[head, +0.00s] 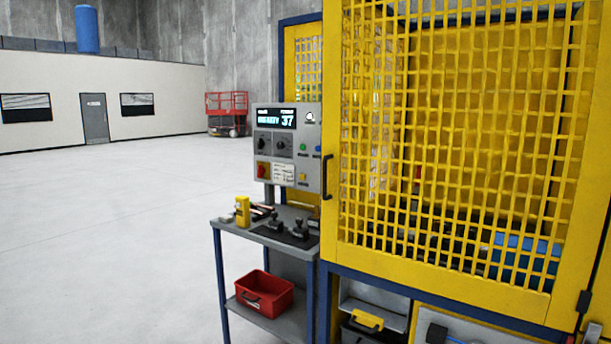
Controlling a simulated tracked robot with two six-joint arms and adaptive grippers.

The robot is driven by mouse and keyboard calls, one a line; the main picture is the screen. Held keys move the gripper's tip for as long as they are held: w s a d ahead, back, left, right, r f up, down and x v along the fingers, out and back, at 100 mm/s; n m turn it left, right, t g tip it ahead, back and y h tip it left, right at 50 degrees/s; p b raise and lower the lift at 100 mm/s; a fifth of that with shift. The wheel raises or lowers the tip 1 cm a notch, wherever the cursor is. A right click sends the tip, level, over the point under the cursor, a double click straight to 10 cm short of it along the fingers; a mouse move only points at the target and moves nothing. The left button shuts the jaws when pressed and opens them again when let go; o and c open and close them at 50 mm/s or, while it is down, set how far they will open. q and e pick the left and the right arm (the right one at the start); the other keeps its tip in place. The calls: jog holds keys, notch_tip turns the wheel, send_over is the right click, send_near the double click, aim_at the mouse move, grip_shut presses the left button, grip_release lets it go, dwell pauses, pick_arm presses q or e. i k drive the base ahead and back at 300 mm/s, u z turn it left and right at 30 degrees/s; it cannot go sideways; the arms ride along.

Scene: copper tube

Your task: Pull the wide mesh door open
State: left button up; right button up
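The wide yellow mesh door (336,222) fills the right half of the head view. It sits in a dark blue frame and appears closed. Its black vertical handle (327,177) is on the door's left edge. A dark hinge (584,301) shows at its lower right edge. Through the mesh I see dark machine parts and a blue object (520,258), partly hidden. Neither of my grippers is in view.
A control panel (287,150) stands just left of the handle. Below it, a small table (240,229) holds tools, with a red bin (264,291) on its lower shelf. Open grey floor (110,230) lies to the left. A red lift (227,113) is far back.

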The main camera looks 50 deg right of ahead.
aim_at(560, 309)
jog(key=z, duration=0.45)
jog(key=i, duration=1.25)
jog(key=z, duration=0.7)
jog(key=k, duration=0.75)
jog(key=z, duration=0.15)
jog(key=i, duration=0.85)
jog(key=u, duration=0.1)
